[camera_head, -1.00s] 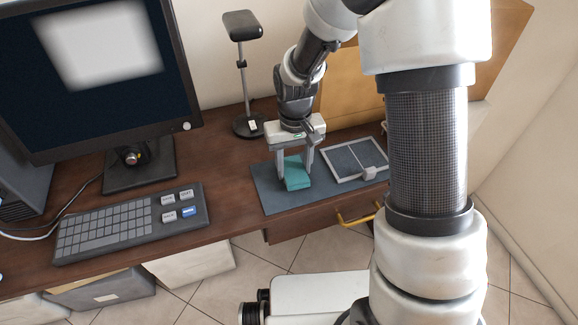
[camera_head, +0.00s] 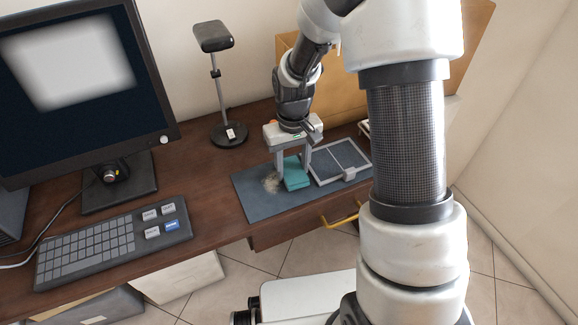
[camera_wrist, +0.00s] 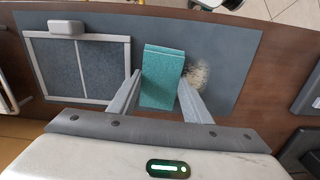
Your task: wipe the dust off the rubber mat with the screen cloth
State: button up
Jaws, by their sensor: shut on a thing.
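The screen cloth (camera_head: 296,174) is a teal folded block. My gripper (camera_head: 293,177) is shut on it, low over the rubber mat. The cloth also shows in the wrist view (camera_wrist: 161,78), between the two fingers (camera_wrist: 160,92). The rubber mat (camera_head: 262,205) is a blue-grey sheet on the brown desk. A pale patch of dust (camera_head: 271,183) lies on the mat just left of the cloth. In the wrist view the dust (camera_wrist: 197,76) is right of the cloth, partly behind a finger. I cannot tell whether the cloth touches the mat.
A grey-framed panel (camera_head: 340,160) lies at the mat's right end, close to the cloth. A keyboard (camera_head: 110,240) and a monitor (camera_head: 75,90) stand to the left. A black stand (camera_head: 228,133) is behind the mat. A cardboard-coloured box (camera_head: 375,90) is behind my arm.

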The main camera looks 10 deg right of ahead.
aim_at(265, 186)
jog(key=shift+s+a+f, duration=0.1)
jog(key=shift+s+a, duration=0.15)
jog(key=shift+a, duration=0.45)
jog(key=shift+s+a+f, duration=0.1)
jog(key=shift+s+a, duration=0.1)
jog(key=shift+a, duration=0.5)
jog(key=shift+s+a+r, duration=0.1)
jog(key=shift+s+a, duration=0.1)
jog(key=shift+a, duration=0.6)
jog(key=shift+s+a+r, duration=0.1)
jog(key=shift+s+a, duration=0.1)
jog(key=shift+a, duration=0.55)
jog(key=shift+s+a, duration=0.2)
jog(key=shift+a, duration=0.6)
jog(key=shift+f, duration=0.15)
jog(key=shift+d, duration=0.1)
